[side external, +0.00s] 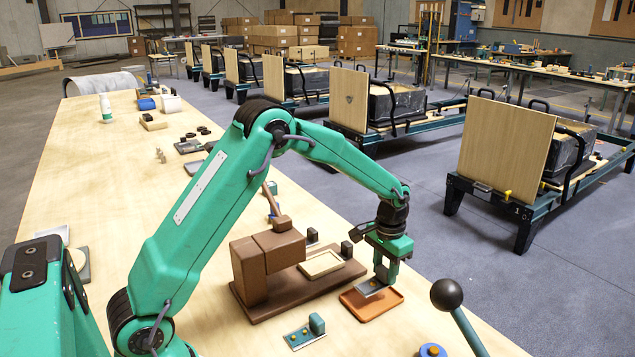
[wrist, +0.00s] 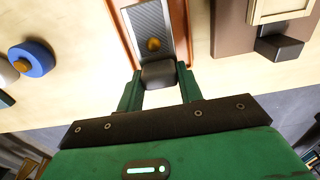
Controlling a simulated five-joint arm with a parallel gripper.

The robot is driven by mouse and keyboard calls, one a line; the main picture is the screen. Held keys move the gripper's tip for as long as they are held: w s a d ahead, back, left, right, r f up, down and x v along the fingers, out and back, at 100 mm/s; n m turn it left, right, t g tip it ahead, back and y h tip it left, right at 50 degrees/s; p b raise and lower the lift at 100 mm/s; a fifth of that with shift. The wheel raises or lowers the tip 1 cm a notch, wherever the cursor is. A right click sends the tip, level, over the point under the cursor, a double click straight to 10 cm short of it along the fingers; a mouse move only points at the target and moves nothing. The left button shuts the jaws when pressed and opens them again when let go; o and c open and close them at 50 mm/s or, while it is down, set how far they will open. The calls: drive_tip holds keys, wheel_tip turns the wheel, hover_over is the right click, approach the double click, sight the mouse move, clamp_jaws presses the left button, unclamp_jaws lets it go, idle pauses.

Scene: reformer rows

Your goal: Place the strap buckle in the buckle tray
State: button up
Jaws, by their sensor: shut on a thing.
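The strap buckle (side external: 371,288) is a small grey plate with a dark block at one end. In the wrist view the buckle (wrist: 152,22) shows a textured face and a brass stud. My gripper (side external: 382,277) is shut on the dark block, which sits between both green fingers (wrist: 160,78). The buckle tray (side external: 384,309) is a shallow orange-brown tray on the bench. The buckle is over the tray and inside its outline; I cannot tell whether it touches the floor. The tray's rim (wrist: 127,32) shows on both sides of the plate.
A brown press (side external: 268,265) with a pale frame (side external: 321,264) on its base stands close left of the tray. A plate with a teal block (side external: 305,333) lies nearer on the bench. A blue roll (wrist: 36,58) and a black-knobbed lever (side external: 447,294) are also near.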

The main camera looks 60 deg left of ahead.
sight(383, 281)
drive_tip(key=shift+f, duration=1.9)
drive_tip(key=shift+f, duration=0.15)
drive_tip(key=o, duration=1.1)
wheel_tip(383, 281, up, 12)
drive_tip(key=shift+r, duration=0.1)
drive_tip(key=shift+s+r, duration=0.1)
drive_tip(key=shift+r, duration=0.05)
